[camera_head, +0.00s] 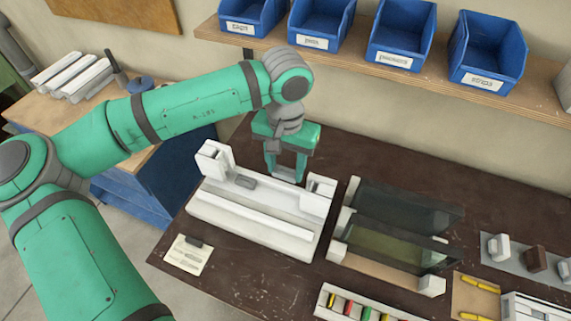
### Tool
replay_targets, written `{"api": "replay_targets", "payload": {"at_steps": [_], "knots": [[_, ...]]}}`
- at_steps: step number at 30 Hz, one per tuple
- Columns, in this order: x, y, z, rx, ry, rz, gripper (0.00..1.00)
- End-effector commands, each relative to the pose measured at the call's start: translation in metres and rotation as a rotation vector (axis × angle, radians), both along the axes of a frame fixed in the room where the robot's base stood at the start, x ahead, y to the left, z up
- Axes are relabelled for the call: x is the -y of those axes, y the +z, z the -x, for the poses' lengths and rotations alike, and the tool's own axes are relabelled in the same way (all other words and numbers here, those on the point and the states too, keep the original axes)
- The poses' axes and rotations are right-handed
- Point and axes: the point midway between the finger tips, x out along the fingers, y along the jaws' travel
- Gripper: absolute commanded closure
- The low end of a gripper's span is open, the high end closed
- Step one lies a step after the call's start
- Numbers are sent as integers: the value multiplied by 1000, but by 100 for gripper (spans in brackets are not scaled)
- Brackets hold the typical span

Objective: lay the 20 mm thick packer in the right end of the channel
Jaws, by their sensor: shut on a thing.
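The channel (252,222) is a long white fixture on the dark bench, with an upright end block (213,160) at its left and a white block (318,196) at its right end. My gripper (287,178) points down over the far side of the channel, left of the right end block. It is shut on a small pale piece, likely the packer, mostly hidden by the fingers. Its thickness cannot be read, nor whether it touches the channel.
Dark glassy panels (405,212) stand in a rack right of the channel. Blocks, one of them brown (537,259), stand on a grey strip at the far right. A tray of coloured pieces (365,306) lies in front. Blue bins (400,35) line the shelf above. A card (188,254) lies front left.

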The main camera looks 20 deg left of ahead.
Motion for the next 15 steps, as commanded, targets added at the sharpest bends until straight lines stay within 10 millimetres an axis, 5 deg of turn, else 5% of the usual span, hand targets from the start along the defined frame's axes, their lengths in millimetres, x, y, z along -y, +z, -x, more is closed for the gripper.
{"api": "replay_targets", "payload": {"at_steps": [15], "knots": [[0, -14, 0, -1, 0, 1, 75]]}}
